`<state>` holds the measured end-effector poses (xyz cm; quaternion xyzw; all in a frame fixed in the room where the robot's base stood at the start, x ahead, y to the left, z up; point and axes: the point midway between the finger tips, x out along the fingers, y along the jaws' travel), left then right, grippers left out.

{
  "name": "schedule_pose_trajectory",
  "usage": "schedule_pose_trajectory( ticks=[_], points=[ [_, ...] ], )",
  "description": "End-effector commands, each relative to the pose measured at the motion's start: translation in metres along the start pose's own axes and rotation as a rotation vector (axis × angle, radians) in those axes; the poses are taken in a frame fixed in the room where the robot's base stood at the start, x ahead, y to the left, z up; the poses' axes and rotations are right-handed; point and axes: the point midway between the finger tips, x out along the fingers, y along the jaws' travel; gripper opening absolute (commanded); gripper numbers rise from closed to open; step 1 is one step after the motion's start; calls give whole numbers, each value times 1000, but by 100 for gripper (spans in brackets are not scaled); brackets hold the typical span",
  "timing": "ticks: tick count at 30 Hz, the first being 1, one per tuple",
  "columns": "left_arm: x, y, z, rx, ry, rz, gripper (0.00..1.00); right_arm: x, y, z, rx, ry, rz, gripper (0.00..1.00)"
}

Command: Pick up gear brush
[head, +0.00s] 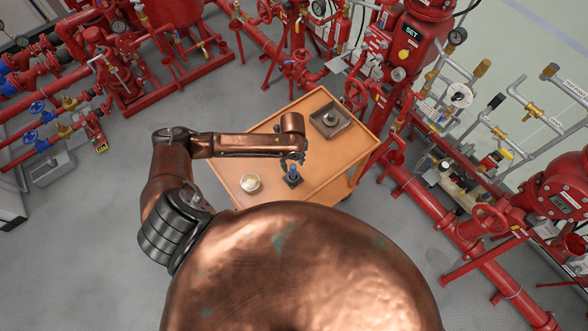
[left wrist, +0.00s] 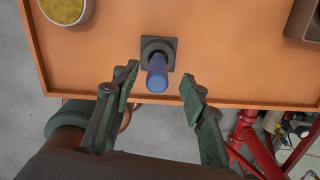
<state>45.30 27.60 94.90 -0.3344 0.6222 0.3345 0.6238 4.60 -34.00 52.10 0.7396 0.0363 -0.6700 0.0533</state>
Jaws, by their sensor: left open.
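The gear brush appears to be the blue-handled item (head: 293,171) standing upright in a small dark square base (head: 292,182) on the orange cart top. In the left wrist view its blue handle (left wrist: 157,75) points toward the camera and its lower end is hidden in the base (left wrist: 158,48). My left gripper (left wrist: 159,83) is open, with one finger on each side of the blue handle and a gap on both sides. In the head view the left gripper (head: 292,160) is right above the handle. My right gripper is not in view.
The orange cart (head: 232,173) also holds a round tub with yellowish contents (head: 250,183) at the left and a dark square tray (head: 330,120) with a metal part at the far right. Red pipes and valves (head: 420,205) stand close to the cart's right side. Grey floor lies left.

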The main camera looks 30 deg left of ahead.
Motion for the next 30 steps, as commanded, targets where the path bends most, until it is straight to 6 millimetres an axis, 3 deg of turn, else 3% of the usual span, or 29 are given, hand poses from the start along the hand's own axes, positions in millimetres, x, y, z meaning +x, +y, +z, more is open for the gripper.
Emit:
schedule_pose_trajectory(
  ticks=[18, 26, 30],
  points=[
    [71, 4, -7, 3, 2, 4, 40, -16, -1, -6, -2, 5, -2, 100],
    [76, 3, -6, 5, 1, 1, 40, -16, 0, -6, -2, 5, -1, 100],
    [76, 3, -6, 4, 1, 1, 33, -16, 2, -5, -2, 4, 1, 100]
  ],
)
